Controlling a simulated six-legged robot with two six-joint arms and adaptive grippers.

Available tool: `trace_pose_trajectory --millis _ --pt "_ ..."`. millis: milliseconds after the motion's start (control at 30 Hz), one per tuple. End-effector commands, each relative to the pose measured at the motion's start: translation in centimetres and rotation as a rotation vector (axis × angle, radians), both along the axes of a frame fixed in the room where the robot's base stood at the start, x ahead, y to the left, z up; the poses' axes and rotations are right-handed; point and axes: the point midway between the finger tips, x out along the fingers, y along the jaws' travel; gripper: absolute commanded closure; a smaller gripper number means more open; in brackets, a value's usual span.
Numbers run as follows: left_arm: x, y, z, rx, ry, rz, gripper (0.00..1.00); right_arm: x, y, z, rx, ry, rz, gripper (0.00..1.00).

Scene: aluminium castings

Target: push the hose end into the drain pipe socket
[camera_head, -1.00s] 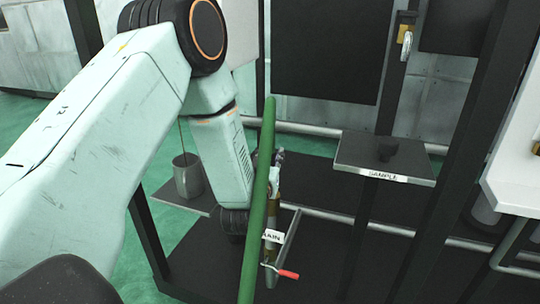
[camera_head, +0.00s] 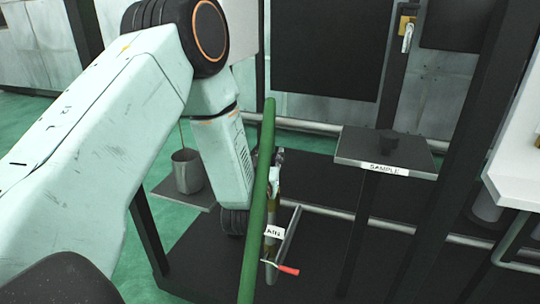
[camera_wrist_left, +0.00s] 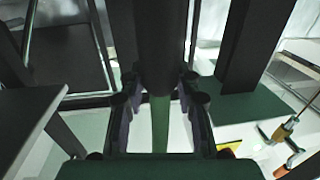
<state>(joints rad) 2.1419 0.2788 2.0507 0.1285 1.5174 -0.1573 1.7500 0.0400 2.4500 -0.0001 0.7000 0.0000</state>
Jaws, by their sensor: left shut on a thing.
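A long green hose (camera_head: 259,215) stands nearly upright in the head view, slightly tilted, its upper end free. My left gripper (camera_head: 276,165) is partly hidden behind it. In the left wrist view, my left gripper (camera_wrist_left: 160,105) is shut on the green hose (camera_wrist_left: 160,125), which shows between the fingers. The hose's lower end and the socket opening are not clearly visible. My right gripper is not in view.
A metal pot (camera_head: 187,172) sits on a low shelf at left. Dark posts frame the area. The red valve handle (camera_wrist_left: 290,162) shows in the wrist view.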

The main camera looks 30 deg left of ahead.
Motion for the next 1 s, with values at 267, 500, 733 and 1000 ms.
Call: trace_pose_trajectory --millis 267,500,733,1000 --pt "0.0 0.0 -0.1 0.001 -0.003 0.000 0.54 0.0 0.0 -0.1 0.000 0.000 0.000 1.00" --pt "0.0 0.0 -0.1 0.000 -0.001 0.000 0.42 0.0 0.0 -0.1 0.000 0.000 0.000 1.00" --pt "-0.2 -0.1 -0.3 0.000 0.004 0.000 0.42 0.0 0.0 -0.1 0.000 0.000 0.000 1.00" --pt "-3.5 -1.4 -0.3 0.000 0.006 -0.001 0.42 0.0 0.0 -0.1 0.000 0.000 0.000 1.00"
